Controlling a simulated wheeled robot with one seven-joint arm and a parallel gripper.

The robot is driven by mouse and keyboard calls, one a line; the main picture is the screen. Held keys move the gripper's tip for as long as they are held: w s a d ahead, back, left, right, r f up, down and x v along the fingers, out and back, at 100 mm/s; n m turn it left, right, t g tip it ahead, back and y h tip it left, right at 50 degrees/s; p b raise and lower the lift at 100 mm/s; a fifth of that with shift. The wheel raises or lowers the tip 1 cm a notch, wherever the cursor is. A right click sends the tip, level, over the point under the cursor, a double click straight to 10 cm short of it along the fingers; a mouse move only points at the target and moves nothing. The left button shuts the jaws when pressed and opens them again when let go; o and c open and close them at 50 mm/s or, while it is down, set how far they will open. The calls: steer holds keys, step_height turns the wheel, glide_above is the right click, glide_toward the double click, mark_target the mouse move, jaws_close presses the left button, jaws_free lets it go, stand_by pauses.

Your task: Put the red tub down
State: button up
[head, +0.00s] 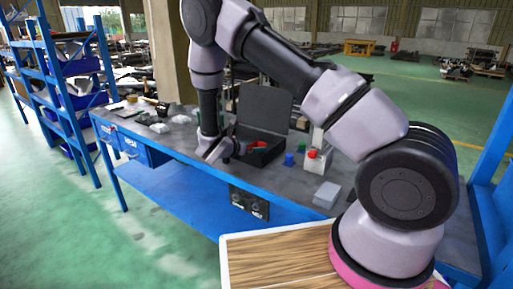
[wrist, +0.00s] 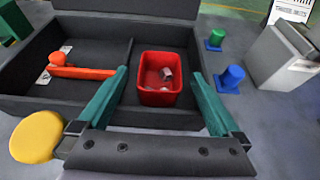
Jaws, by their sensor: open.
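The red tub (wrist: 140,96) is an open square container with small grey and pale pieces inside. In the wrist view it stands upright in the right compartment of the open black case (wrist: 22,103). My gripper (wrist: 159,75) is open, with one green finger on each side of the tub. A gap shows on the right; the left finger is close to the wall, and I cannot tell whether it touches. In the head view my gripper (head: 232,152) is at the case (head: 270,158), where the tub shows as a small red patch.
An orange hammer-shaped piece (wrist: 85,73) lies in the case's left compartment. A yellow round piece (wrist: 37,136) is at front left. Blue (wrist: 231,78) and green (wrist: 215,39) pieces and a grey box (wrist: 280,58) stand right of the case. The raised lid (head: 265,107) is behind.

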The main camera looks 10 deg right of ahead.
steer(key=v, duration=0.8)
steer(key=shift+r, duration=0.1)
steer(key=s+d+r+m+g+y, duration=0.2)
steer(key=s+d+r+m+g, duration=0.25)
steer(key=d+r+m, duration=0.35)
steer(key=s+d+r+m+g+y, duration=0.1)
steer(key=s+d+r+m+g, duration=0.2)
steer(key=s+d+r+m, duration=0.6)
steer(key=s+a+r+m+t+y, duration=0.1)
steer(key=s+r+m+t+y, duration=0.4)
steer(key=s+r+m, duration=0.8)
step_height(320, 180, up, 4)
steer(key=m+y, duration=0.1)
steer(key=y, duration=0.2)
steer(key=shift+a+y, duration=0.2)
steer(key=shift+y, duration=0.1)
steer(key=shift+w+r, duration=0.1)
steer(key=shift+r, duration=0.05)
